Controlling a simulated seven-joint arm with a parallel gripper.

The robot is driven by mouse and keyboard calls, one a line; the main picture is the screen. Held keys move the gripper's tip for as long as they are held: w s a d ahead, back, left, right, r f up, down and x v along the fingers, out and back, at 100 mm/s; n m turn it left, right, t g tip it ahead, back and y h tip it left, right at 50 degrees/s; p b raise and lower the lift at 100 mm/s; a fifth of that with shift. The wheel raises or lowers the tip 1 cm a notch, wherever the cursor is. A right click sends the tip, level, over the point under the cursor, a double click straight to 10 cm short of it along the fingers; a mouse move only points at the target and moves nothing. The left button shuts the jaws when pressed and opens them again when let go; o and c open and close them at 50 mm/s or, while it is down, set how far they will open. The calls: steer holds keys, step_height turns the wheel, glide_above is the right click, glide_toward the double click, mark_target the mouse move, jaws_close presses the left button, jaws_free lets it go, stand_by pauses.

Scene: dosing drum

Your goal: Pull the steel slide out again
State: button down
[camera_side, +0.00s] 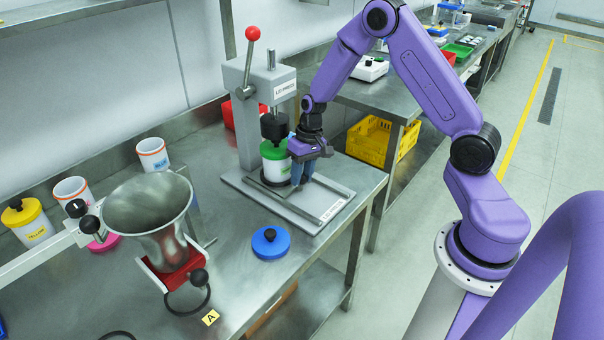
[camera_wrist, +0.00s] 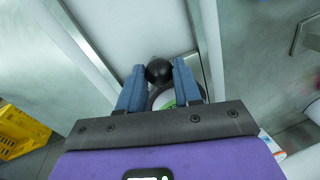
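The lid press (camera_side: 247,120) stands on the left bench. Its pale base (camera_side: 316,205) has two long rails. A white pot with a green lid (camera_side: 273,163) stands under the black press head (camera_side: 274,127). The steel slide (camera_side: 262,186) lies low in the base under the pot and is mostly hidden. My gripper (camera_side: 301,177) points down right beside the pot. In the wrist view its blue fingers (camera_wrist: 158,76) sit on both sides of a black ball knob (camera_wrist: 158,70) and appear to touch it. A bit of green shows between the fingers.
A blue lid (camera_side: 270,243) lies in front of the press base. A steel funnel (camera_side: 148,205) on a red holder stands left. The press lever with a red ball (camera_side: 252,34) rises behind. A yellow crate (camera_side: 369,140) is beyond the bench. The base's front end is clear.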

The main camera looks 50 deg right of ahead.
steer(key=s, duration=1.4)
steer(key=shift+a, duration=0.1)
steer(key=c, duration=0.8)
jaws_free()
steer(key=shift+s, duration=0.1)
steer(key=shift+r, duration=0.15)
steer(key=shift+w+d+r, duration=0.1)
steer(key=shift+d+r, duration=0.05)
steer(key=shift+r, duration=0.3)
steer(key=shift+w+d+r, duration=0.1)
steer(key=shift+r, duration=0.35)
steer(key=d+r, duration=0.1)
steer(key=r, duration=0.4)
steer(key=d+r, duration=0.1)
steer(key=r, duration=0.4)
steer(key=d+r, duration=0.1)
steer(key=r, duration=0.4)
steer(key=shift+s, duration=0.4)
steer(key=shift+a, duration=0.1)
